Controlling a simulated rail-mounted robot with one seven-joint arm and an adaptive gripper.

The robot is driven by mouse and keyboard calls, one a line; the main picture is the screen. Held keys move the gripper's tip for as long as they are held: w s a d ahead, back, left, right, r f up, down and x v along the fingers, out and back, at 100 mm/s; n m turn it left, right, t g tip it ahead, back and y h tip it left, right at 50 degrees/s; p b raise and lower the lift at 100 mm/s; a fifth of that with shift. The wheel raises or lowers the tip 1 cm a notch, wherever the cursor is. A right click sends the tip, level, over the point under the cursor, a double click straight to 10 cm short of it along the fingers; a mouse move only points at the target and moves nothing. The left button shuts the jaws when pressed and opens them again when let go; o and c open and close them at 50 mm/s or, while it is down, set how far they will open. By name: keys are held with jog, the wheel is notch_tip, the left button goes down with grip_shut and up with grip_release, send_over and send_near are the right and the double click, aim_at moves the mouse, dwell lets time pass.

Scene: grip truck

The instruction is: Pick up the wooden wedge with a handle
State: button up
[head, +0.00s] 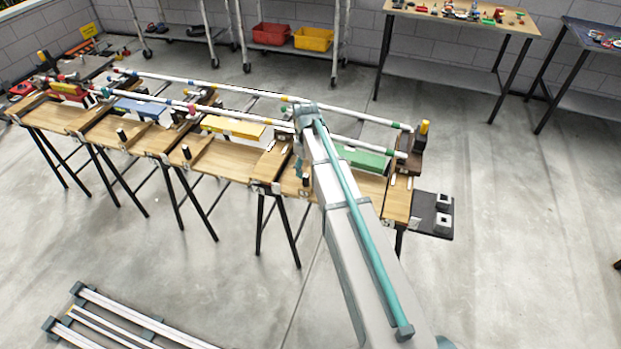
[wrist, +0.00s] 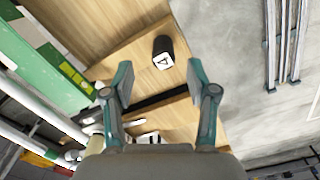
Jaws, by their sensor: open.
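In the wrist view a short black handle (wrist: 163,46) with a white label marked 4 or A stands up from pale wood, just beyond my gripper (wrist: 160,84). I cannot tell where the wooden wedge's edges end and the bench top begins. My gripper is open and empty, its teal-backed fingers apart on either side, and it does not touch the handle. In the head view similar black handles (head: 187,152) stand along the benches, and one (head: 305,180) is beside my arm. My fingers are not clear there.
A row of wooden benches (head: 215,165) carries long white rails (head: 180,103) and a green block (head: 362,157); the green also fills the wrist view's left side (wrist: 45,62). Red (head: 271,34) and yellow bins (head: 313,38) stand on a rack behind.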

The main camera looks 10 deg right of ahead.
aim_at(305, 175)
jog(key=shift+a+f+p, duration=0.2)
jog(key=shift+f+p, duration=0.65)
jog(key=shift+f, duration=2.1)
grip_shut()
